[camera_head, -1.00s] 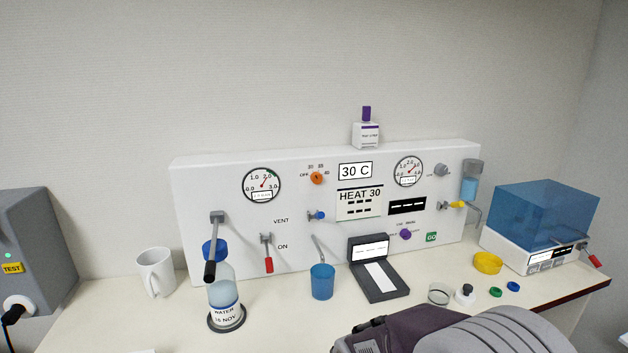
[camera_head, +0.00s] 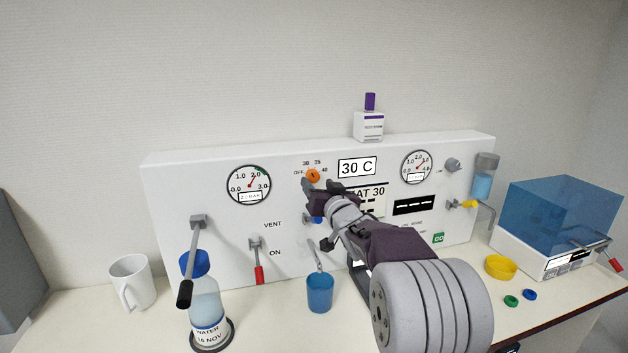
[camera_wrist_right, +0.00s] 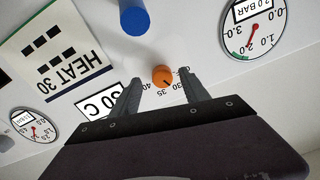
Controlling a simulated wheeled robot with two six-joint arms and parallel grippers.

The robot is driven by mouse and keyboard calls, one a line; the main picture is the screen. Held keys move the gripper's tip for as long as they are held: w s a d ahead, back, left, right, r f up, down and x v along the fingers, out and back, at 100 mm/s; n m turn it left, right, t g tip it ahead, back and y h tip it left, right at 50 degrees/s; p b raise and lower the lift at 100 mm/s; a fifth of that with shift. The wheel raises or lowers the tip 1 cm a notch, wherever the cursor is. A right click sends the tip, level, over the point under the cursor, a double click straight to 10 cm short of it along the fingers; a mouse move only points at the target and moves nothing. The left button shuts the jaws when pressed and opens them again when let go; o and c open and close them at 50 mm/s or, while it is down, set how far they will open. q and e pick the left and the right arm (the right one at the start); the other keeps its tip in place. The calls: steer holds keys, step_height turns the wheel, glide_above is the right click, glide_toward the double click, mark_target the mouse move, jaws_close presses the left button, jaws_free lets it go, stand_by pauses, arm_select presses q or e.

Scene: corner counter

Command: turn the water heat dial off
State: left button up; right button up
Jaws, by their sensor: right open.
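The orange heat dial (camera_head: 313,176) is on the upper part of the white panel, with OFF, 30, 35 and 40 marked around it. In the right wrist view the dial (camera_wrist_right: 162,75) lies ahead, between the two spread fingers. My right gripper (camera_head: 318,186) is open and reaches up to the panel just below and beside the dial; it also shows in the right wrist view (camera_wrist_right: 160,92). Whether the fingers touch the dial cannot be told. The display (camera_head: 357,167) reads 30 C. My left gripper is not in view.
The HEAT 30 label (camera_head: 372,196) is partly behind my right arm. A blue valve knob (camera_wrist_right: 134,18) sticks out near the dial. A pressure gauge (camera_head: 249,185) is to its left. A water bottle (camera_head: 207,305), blue cup (camera_head: 320,292) and white mug (camera_head: 132,282) stand below on the counter.

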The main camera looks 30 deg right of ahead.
mark_target(313, 176)
steer(key=shift+x, duration=0.75)
steer(key=shift+w+r, duration=0.3)
steer(key=shift+w, duration=0.1)
steer(key=shift+w+f, duration=0.1)
steer(key=shift+w, duration=0.1)
steer(key=shift+c, duration=0.2)
jaws_close()
